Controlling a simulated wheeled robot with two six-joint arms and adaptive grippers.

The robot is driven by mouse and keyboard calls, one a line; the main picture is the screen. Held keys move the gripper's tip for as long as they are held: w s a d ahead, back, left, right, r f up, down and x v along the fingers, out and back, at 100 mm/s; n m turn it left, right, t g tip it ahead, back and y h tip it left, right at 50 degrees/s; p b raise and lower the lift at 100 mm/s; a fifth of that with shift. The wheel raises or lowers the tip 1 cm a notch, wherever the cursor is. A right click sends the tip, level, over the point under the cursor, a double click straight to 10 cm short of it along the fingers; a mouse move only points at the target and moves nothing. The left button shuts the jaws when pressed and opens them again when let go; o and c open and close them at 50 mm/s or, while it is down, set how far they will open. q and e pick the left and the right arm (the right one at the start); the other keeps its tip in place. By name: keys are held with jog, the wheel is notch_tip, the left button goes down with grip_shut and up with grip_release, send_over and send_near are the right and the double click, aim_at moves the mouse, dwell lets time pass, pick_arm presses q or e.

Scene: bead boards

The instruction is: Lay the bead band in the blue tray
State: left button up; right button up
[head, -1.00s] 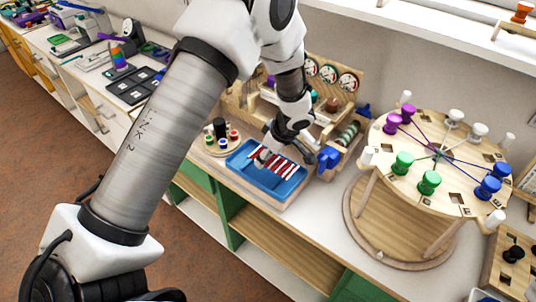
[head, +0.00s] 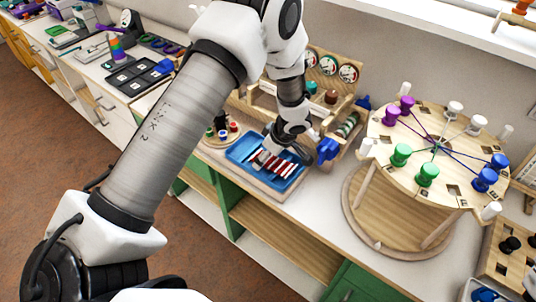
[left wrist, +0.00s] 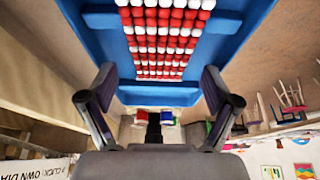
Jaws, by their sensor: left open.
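The bead band, rows of red and white beads (left wrist: 157,38), lies inside the blue tray (left wrist: 150,95) in the left wrist view. It also shows in the head view (head: 285,168), lying flat in the blue tray (head: 284,188) on the counter. My left gripper (left wrist: 158,85) is open, its two fingers apart with nothing between them. In the head view my left gripper (head: 264,160) is over the tray and hides part of the band. I cannot tell the exact gap between its fingertips and the beads. My right gripper is not in view.
A round wooden peg stand (head: 435,150) with coloured pegs and cords stands right of the tray. A wooden rack with dials (head: 330,68) is behind it. A small round board with coloured pieces (head: 222,132) is to the left. The shelf below is empty.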

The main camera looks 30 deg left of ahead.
aim_at(280, 166)
pick_arm(q)
jog(key=shift+r, duration=0.1)
jog(key=shift+r+p, duration=0.25)
jog(key=shift+p, duration=0.25)
jog(key=b+v, duration=0.1)
jog(key=v, duration=1)
jog(key=shift+d+r+b, duration=0.15)
jog(key=shift+r+b, duration=0.15)
jog(key=shift+r, duration=0.05)
